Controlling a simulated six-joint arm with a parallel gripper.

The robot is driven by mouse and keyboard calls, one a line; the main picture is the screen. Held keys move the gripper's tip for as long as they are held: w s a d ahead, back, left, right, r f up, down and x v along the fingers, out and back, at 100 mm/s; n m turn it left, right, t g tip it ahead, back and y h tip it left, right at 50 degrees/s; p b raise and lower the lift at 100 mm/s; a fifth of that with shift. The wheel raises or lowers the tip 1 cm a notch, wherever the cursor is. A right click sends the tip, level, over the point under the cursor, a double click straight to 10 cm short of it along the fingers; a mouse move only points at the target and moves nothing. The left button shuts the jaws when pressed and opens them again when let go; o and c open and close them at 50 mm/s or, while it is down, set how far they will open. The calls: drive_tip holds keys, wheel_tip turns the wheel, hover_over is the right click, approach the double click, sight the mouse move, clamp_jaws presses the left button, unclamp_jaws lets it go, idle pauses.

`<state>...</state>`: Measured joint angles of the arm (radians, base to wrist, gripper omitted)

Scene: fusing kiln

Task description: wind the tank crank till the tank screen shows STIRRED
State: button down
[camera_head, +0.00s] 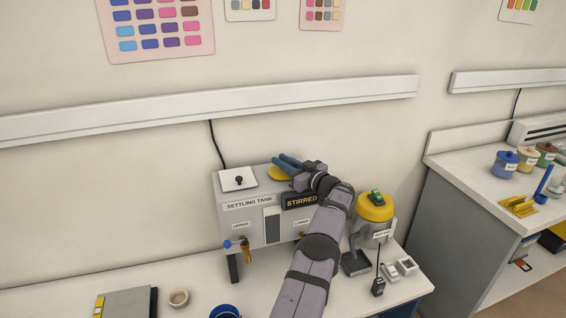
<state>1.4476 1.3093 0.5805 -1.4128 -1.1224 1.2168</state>
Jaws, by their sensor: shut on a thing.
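The settling tank (228,222) is a grey box on the bench, with its dark screen (301,200) reading STIRRED in yellow letters. A yellow round part (280,174), seemingly of the tank crank, shows on the tank's top. My gripper (284,163) is over it, its blue fingers pointing left and shut on the crank. The crank's grip is hidden by the fingers. My arm covers part of the tank's front right.
A white lid with a black knob (238,181) is on the tank's top left. Blue (236,243) and orange valve parts are on its front. A yellow-topped canister (375,207) stands right of my arm, with small devices before it.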

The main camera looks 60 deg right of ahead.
drive_tip(key=c, duration=1.6)
unclamp_jaws()
drive_tip(key=shift+r, duration=0.15)
drive_tip(key=shift+c, duration=0.2)
drive_tip(key=shift+s, duration=0.15)
drive_tip(key=shift+b+v, duration=1.1)
drive_tip(key=shift+v, duration=2.4)
